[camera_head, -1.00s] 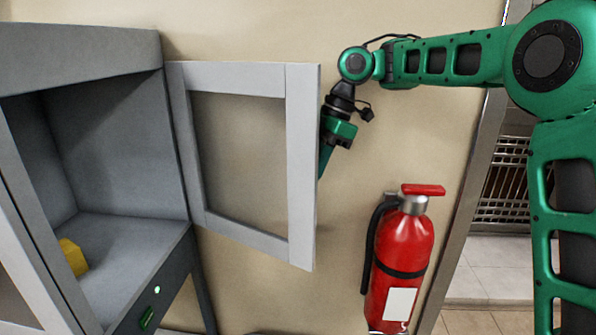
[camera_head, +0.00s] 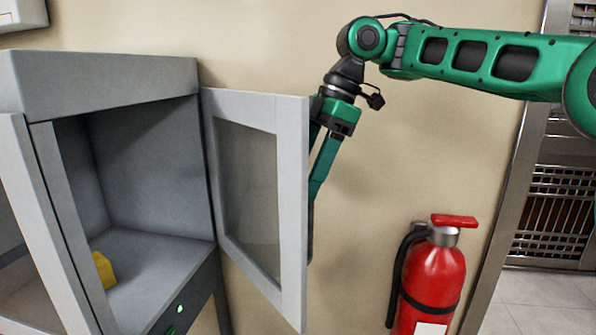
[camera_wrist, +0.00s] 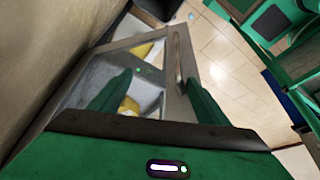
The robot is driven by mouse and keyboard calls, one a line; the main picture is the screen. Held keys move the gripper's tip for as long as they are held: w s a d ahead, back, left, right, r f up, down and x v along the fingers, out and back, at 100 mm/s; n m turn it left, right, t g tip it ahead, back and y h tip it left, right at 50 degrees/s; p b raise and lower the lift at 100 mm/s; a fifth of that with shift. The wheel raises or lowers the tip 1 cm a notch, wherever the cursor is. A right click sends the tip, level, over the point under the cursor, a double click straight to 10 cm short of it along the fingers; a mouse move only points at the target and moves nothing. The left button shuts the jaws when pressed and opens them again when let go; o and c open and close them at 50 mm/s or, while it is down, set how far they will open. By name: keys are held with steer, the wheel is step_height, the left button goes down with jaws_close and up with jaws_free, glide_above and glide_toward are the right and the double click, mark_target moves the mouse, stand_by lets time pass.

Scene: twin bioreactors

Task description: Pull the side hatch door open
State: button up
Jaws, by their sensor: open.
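The side hatch door (camera_head: 291,215) is a grey frame with a clear pane. It stands swung out from the right side of the grey cabinet (camera_head: 120,80), hinged at the cabinet's edge. My gripper (camera_head: 311,200) is at the door's outer edge, pointing down, partly hidden behind the frame. In the wrist view my gripper (camera_wrist: 160,85) has its fingers spread apart. The door frame (camera_wrist: 175,95) lies between and beyond them, with a long handle (camera_wrist: 178,57) near the right finger. I cannot tell whether a finger touches the door.
A yellow object (camera_head: 102,270) sits inside the cabinet. A red fire extinguisher (camera_head: 432,285) is at the wall to the right of the door. The beige wall (camera_head: 400,160) is close behind the door. Tiled floor (camera_wrist: 235,85) shows in the wrist view.

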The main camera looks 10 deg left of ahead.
steer(key=shift+o, duration=0.5)
steer(key=shift+s+a+r, duration=0.45)
steer(key=shift+a+r, duration=0.25)
steer(key=shift+a, duration=0.05)
steer(key=shift+s+r, duration=0.1)
steer(key=shift+s, duration=0.1)
steer(key=shift+c, duration=1.5)
